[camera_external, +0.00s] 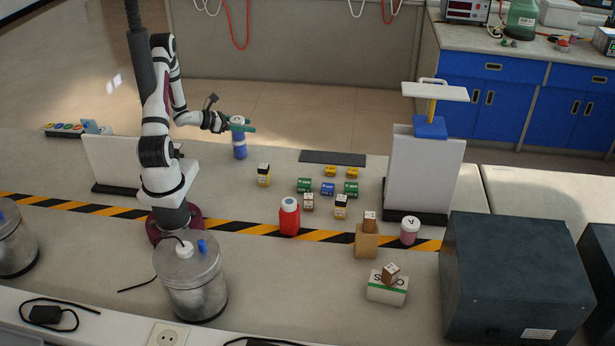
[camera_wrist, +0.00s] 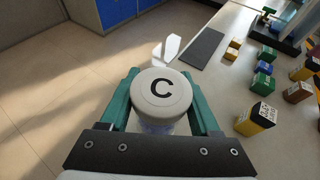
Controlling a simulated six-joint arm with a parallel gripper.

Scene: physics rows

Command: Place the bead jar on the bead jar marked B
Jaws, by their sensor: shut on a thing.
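My gripper (camera_external: 238,127) has its green fingers closed around the sides of a bead jar with a white lid marked C (camera_wrist: 160,93); its lid also shows in the external view (camera_external: 237,119). The jar is upright. A blue jar body (camera_external: 239,150) shows directly below the fingers, standing on the bench. It lines up with the held jar; I cannot tell whether this is a separate jar touching it from below. No letter B is readable in either view. A pink jar with a white lid marked A (camera_external: 410,231) stands at the right.
A yellow and black box (camera_external: 264,175) stands right of the jar. Several green, blue and yellow blocks, a red bottle (camera_external: 289,217) and a dark flat mat (camera_external: 332,158) lie farther right. A white panel (camera_external: 113,161) stands left. Bench around the blue jar is clear.

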